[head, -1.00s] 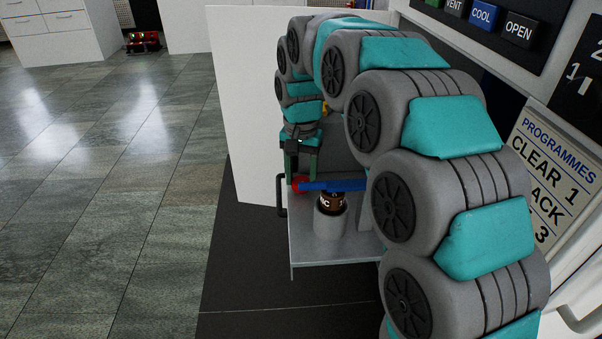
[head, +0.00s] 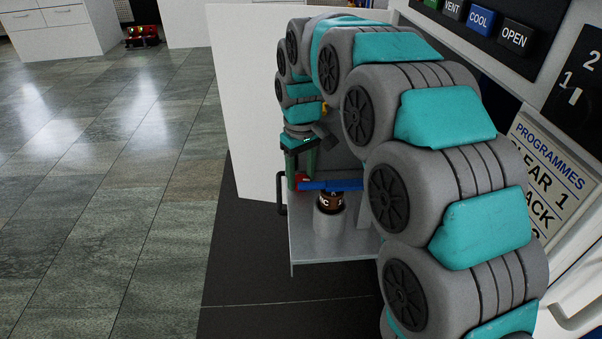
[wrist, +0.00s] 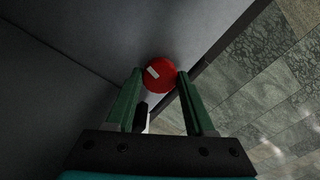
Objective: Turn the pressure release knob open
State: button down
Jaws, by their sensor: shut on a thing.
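The pressure release knob, a round red knob (wrist: 160,76) with a short white mark on its face, sits between my gripper's green fingertips in the wrist view. My gripper (wrist: 160,82) is shut on it, one finger on each side. The mark lies aslant in that view. In the head view the knob (head: 302,181) is partly hidden behind the fingers of my gripper (head: 300,178), which points down at it. A blue bar (head: 332,185) runs to the right from beside the knob.
A brown container with white lettering (head: 331,200) stands in a grey cylindrical holder (head: 329,228) on a grey shelf (head: 312,250), below the blue bar. A white door panel (head: 245,110) stands open behind. My arm hides much of the press.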

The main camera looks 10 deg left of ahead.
aim_at(301, 179)
jog(key=shift+w+n, duration=0.1)
jog(key=shift+n, duration=1.2)
jog(key=shift+c, duration=1.3)
grip_release()
jog(key=shift+r, duration=0.1)
jog(key=shift+r, duration=3.85)
